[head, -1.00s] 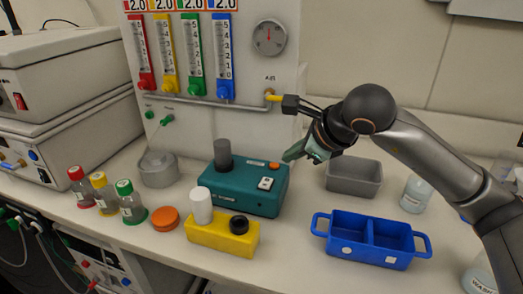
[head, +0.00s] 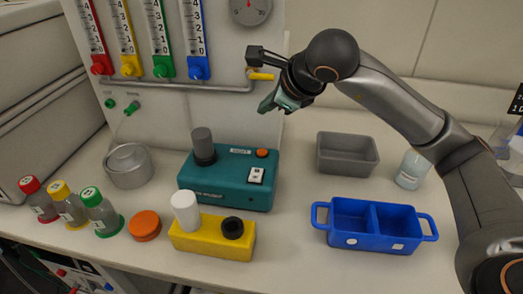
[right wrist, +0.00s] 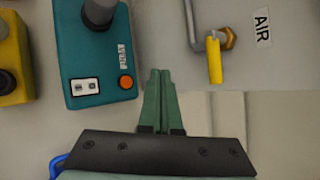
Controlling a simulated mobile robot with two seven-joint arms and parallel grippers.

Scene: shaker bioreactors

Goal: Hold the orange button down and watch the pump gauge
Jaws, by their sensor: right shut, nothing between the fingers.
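The teal pump unit (head: 225,184) stands on the bench, with a grey cylinder (head: 203,146) on top. Its orange button (head: 262,153) is at the back right of the top and shows uncovered; it also shows in the right wrist view (right wrist: 126,82). A round gauge (head: 250,8) is on the wall panel, cut by the picture's top edge; its reading is hard to make out. My right gripper (head: 267,105) is shut and empty, apart from the button and above it in the head view. Its green fingertips (right wrist: 159,73) lie right of the button in the wrist view. My left gripper is not in view.
A yellow valve handle (head: 261,76) on the air pipe is close to my right gripper. A yellow block (head: 210,242) stands in front of the pump. A grey bin (head: 347,154) and a blue caddy (head: 345,235) stand to the right. Capped bottles stand at left.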

